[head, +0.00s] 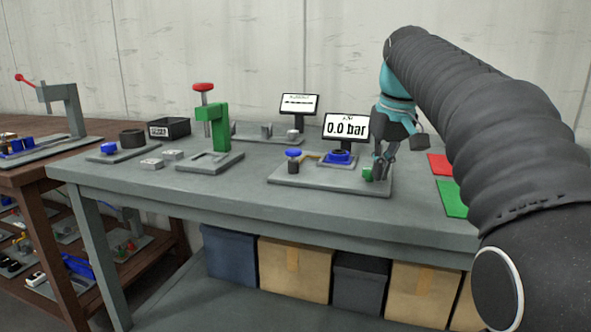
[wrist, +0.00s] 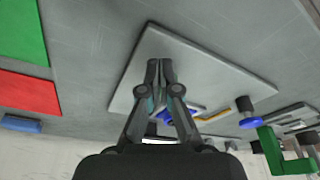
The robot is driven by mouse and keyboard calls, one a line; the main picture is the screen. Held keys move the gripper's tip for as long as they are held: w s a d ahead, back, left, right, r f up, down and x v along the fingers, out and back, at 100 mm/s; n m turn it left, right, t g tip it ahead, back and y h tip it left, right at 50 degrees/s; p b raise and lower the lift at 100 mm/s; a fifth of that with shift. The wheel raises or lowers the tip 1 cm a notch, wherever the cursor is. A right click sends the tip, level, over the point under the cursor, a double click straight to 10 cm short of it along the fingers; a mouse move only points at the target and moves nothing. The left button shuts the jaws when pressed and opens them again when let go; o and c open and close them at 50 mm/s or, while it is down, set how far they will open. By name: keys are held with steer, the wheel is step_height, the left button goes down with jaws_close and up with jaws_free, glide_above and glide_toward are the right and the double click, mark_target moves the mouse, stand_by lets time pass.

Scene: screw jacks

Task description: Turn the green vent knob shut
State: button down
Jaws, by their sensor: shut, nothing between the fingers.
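The small green knob (head: 367,174) sits near the right front corner of a grey base plate (head: 320,182) on the bench. My gripper (head: 379,171) points down at the plate, close against the right side of the knob in the head view. I cannot tell whether it touches the knob. The fingers are shut with nothing between them. In the wrist view the fingertips (wrist: 160,66) are together above the plate (wrist: 200,75), and the green knob does not show there. A display (head: 347,127) behind the plate reads 0.0 bar.
On the plate are a blue-topped knob (head: 293,153), a brass-coloured pipe and a blue ring fitting (head: 340,157). A green press frame (head: 219,127) stands to the left. Red (head: 440,164) and green (head: 452,198) mats lie to the right. The bench front is clear.

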steer(key=shift+s+a+r+p, duration=0.1)
steer(key=shift+a+p, duration=0.2)
steer(key=shift+p, duration=0.1)
steer(key=shift+a, duration=0.45)
steer(key=shift+s, duration=0.2)
steer(key=shift+s, duration=0.2)
steer(key=shift+r, duration=2.95)
steer(key=f, duration=0.1)
steer(key=d+f, duration=0.1)
steer(key=f+b, duration=0.1)
steer(key=f, duration=0.1)
steer(key=shift+w+d+f, duration=0.1)
steer(key=shift+w+d, duration=0.15)
steer(key=shift+w, duration=0.1)
steer(key=shift+f+b, duration=0.65)
steer(key=shift+f, duration=0.3)
